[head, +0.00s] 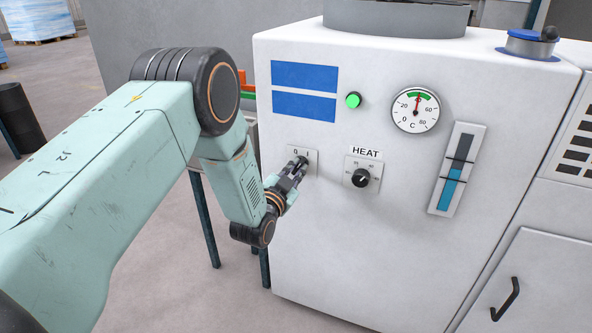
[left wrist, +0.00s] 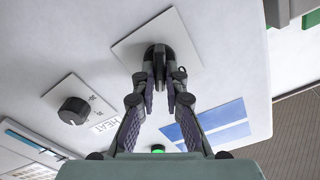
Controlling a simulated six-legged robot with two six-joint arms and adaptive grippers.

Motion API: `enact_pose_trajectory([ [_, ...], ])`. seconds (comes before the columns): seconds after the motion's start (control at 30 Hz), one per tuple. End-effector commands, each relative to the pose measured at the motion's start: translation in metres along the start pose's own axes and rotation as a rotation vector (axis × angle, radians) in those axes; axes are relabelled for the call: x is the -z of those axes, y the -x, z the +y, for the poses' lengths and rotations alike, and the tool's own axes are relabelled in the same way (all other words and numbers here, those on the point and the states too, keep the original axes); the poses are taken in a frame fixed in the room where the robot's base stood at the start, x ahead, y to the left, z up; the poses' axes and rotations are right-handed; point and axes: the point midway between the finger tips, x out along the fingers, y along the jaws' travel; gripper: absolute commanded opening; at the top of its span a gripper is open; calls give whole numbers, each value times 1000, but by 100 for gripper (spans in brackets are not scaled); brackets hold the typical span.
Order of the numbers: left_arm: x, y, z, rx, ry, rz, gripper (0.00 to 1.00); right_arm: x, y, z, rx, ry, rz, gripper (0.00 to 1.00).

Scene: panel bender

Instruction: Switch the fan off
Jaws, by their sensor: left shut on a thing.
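The switch's dark knob (left wrist: 157,57) sits on a small pale plate (head: 313,153) on the white machine front. The plate carries small marks that look like 0 and I, and its fan label, if any, is hidden. My left gripper (head: 298,168) reaches the plate from the lower left and covers most of the knob in the head view. In the left wrist view, the fingers of my left gripper (left wrist: 160,82) are closed on the knob from both sides. The knob's exact pointing direction is hard to tell. My right gripper is not in view.
The HEAT knob (head: 361,177) is close to the right of the switch. A green lamp (head: 353,100), two blue panels (head: 304,90), a round gauge (head: 415,110) and a blue level indicator (head: 457,170) share the front. A door handle (head: 507,299) is at the lower right.

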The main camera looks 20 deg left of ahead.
Motion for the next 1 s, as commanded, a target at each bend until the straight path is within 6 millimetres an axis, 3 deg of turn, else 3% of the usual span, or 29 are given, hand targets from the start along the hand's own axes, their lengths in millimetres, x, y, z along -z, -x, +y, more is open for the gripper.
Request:
enact_pose_trajectory([
  [0.53,0,0,0,-1,64,-1,0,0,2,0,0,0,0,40],
  [1.0,0,0,-2,0,451,-1,0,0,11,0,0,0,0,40],
])
